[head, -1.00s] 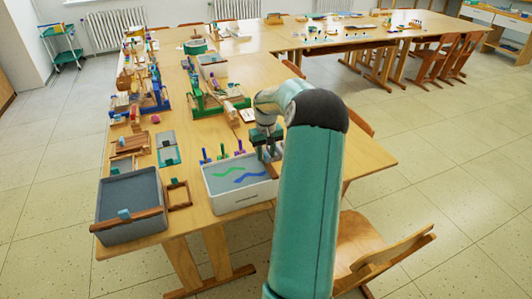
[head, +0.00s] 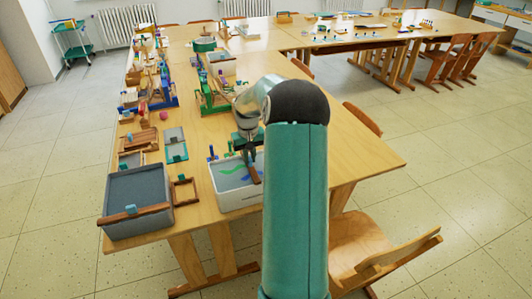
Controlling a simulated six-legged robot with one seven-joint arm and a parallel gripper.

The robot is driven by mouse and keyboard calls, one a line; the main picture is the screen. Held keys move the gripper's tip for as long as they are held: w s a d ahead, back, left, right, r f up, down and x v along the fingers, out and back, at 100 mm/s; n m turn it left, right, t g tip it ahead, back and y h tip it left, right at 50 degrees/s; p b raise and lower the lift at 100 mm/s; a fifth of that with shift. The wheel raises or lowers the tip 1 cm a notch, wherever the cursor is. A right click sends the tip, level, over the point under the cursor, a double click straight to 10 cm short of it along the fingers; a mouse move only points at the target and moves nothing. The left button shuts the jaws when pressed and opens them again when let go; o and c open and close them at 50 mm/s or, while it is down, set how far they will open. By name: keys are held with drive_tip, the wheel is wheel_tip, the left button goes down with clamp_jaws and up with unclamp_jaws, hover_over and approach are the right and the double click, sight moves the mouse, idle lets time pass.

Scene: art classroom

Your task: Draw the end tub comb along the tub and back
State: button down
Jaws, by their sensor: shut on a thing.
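A white tub (head: 237,201) with pale fluid and green and blue streaks stands near the front end of the long wooden table. My gripper (head: 248,147) is over its right part, with the arm coming from the right. It is shut on a brown wooden comb (head: 254,172), which hangs down at the tub; whether its teeth touch the fluid cannot be told. The arm hides the tub's right end and most of the comb. A grey tub (head: 140,228) at the table's left corner has a wooden bar with a blue grip (head: 131,209) across its front.
Small coloured pegs (head: 212,152) stand behind the white tub. A wooden frame (head: 183,190) lies between the two tubs. Wooden devices and a green stand (head: 212,100) fill the table behind. A chair (head: 375,250) stands at the right; the table's right part is clear.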

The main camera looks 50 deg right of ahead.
drive_tip(key=w+a, duration=0.6)
drive_tip(key=a, duration=0.5)
drive_tip(key=shift+w+a, duration=0.15)
drive_tip(key=shift+w, duration=0.1)
drive_tip(key=c, duration=1.4)
unclamp_jaws()
drive_tip(key=shift+w+a, duration=0.1)
drive_tip(key=shift+c, duration=0.2)
wheel_tip(320, 180, up, 14)
drive_tip(key=shift+f, duration=0.1)
